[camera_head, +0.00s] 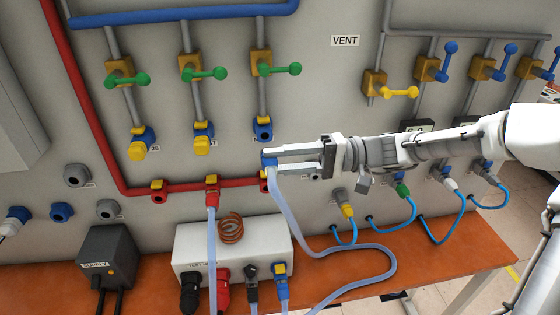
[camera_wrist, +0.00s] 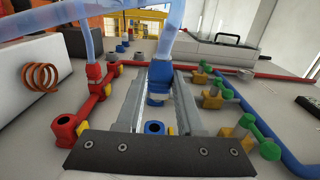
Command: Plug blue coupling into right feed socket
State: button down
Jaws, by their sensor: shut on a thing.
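In the head view my gripper (camera_head: 277,161) reaches in from the right and is shut on the blue coupling (camera_head: 269,160), which has a clear hose hanging from it. The wrist view shows the blue coupling (camera_wrist: 159,82) between the fingers of my gripper (camera_wrist: 160,74), its hose rising away. The right feed socket (camera_head: 263,130) is blue with a yellow latch on top and is uncovered. The coupling is just below it in the head view, apart from it. The wrist view shows this socket (camera_wrist: 154,128) with its dark opening visible between the fingers.
A red manifold (camera_head: 185,187) runs just below, with a hose in its middle port (camera_head: 212,182); my gripper partly hides its right port. Yellow caps (camera_head: 202,147) cover the other two feed sockets. Green valve handles (camera_head: 280,70) stick out above. A white box (camera_head: 235,250) stands below.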

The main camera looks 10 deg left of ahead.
jog(key=shift+w+a+b, duration=0.1)
jog(key=shift+w+a, duration=0.15)
jog(key=shift+w, duration=0.65)
jog(key=shift+w+a+b, duration=0.1)
jog(key=shift+w+a, duration=0.1)
jog(key=shift+w, duration=0.65)
jog(key=shift+w+a+b, duration=0.1)
jog(key=shift+w+a, duration=0.15)
jog(key=shift+w, duration=0.65)
jog(key=shift+d+p, duration=0.1)
jog(key=shift+p, duration=0.2)
jog(key=shift+w, duration=0.6)
dwell(0.4)
jog(key=shift+c, duration=2.3)
grip_release()
jog(key=shift+w, duration=0.1)
